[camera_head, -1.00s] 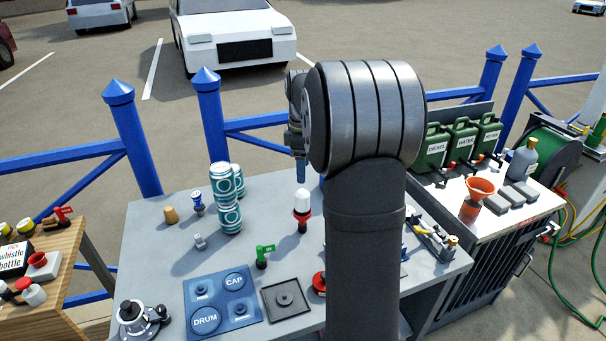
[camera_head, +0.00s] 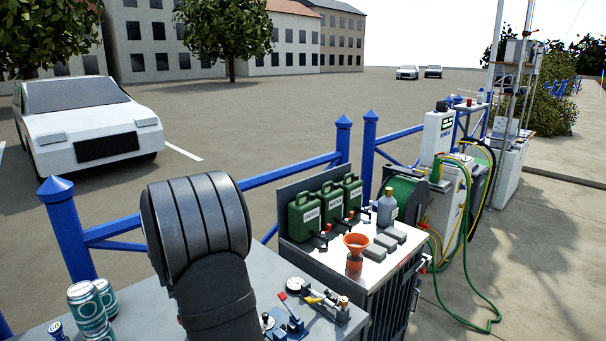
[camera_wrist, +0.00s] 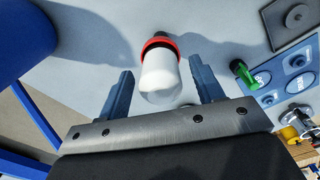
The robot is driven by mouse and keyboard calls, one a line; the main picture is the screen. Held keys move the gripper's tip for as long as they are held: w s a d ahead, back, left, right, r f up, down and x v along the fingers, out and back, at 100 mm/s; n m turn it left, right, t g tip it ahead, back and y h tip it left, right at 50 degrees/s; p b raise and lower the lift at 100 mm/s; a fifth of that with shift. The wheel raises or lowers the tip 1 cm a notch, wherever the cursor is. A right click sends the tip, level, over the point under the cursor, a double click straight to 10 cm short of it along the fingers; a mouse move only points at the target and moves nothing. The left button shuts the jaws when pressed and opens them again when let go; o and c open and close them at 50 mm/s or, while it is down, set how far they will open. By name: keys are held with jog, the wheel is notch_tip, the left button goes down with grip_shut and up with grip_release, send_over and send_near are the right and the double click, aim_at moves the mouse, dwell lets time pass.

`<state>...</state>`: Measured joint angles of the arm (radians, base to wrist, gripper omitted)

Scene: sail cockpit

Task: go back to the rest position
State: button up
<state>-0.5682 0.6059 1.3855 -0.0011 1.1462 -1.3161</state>
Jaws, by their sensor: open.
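My gripper (camera_wrist: 165,95) shows in the wrist view with its two blue fingers apart. A white bulb-shaped piece with a red ring and dark base (camera_wrist: 160,70) stands on the grey table between and just beyond the fingers. I cannot tell how far it is from them, and no finger is seen touching it. In the head view my gripper is out of sight, and a thick grey link of my arm (camera_head: 195,225) covers much of the table.
Teal-and-white cans (camera_head: 88,308) stand at the table's left. A cabinet (camera_head: 395,262) carries green jerrycans (camera_head: 304,217), an orange funnel (camera_head: 356,246) and a grey bottle (camera_head: 387,208). A blue railing (camera_head: 265,178) runs behind. Hoses (camera_head: 470,305) lie on the ground at right.

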notch_tip(320, 180, down, 2)
jog(key=shift+r, duration=2.15)
jog(key=shift+f, duration=0.15)
jog(key=shift+r, duration=4.05)
notch_tip(320, 180, down, 12)
jog(key=shift+f, duration=0.1)
jog(key=r, duration=0.3)
jog(key=d+r, duration=0.1)
jog(key=r, duration=0.1)
jog(key=shift+r, duration=0.2)
jog(key=d+r, duration=0.6)
jog(key=d, duration=0.4)
jog(key=w+a+f+m, duration=0.1)
jog(key=w+a+f, duration=0.1)
jog(key=a+f, duration=0.3)
jog(key=a, duration=0.2)
jog(key=shift+w+a+m, duration=0.35)
jog(key=shift+a+m, duration=0.05)
